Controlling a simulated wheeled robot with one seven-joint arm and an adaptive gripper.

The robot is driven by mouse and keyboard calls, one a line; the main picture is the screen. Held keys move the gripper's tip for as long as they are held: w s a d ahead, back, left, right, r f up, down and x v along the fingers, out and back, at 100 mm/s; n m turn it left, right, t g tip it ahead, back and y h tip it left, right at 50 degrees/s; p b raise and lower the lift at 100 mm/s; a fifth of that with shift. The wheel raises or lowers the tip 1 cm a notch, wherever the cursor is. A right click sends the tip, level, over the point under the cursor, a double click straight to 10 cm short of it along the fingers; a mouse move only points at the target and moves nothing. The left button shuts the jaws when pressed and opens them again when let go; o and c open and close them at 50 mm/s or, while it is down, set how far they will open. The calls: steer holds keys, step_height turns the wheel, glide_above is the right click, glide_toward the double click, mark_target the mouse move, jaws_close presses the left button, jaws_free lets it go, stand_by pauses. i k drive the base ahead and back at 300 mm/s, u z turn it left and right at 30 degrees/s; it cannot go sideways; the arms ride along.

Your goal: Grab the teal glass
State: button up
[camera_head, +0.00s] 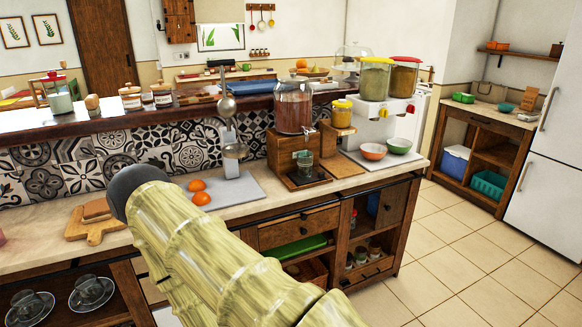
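A small greenish, see-through glass (304,166) stands on the dark tray under the tap of a drink dispenser (293,105) on the counter. It is the only glass of a teal-like tint that I can make out, and it is small in the view. My pale, bamboo-patterned arm fills the lower middle of the picture, in front of the counter. Its dark rounded end is at the left, well apart from the glass. My gripper's fingers do not show.
Right of the dispenser are a yellow-lidded jar (341,115), a red bowl (373,151) and a green bowl (399,146). Two orange fruits (199,191) and a metal stand (231,150) are to its left. Open floor (465,255) lies at the right.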

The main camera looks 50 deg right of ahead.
mark_target(304, 159)
steer(key=u, duration=0.05)
steer(key=i, duration=1.3)
steer(key=z, duration=1.25)
steer(key=i, duration=0.85)
steer(key=z, duration=0.95)
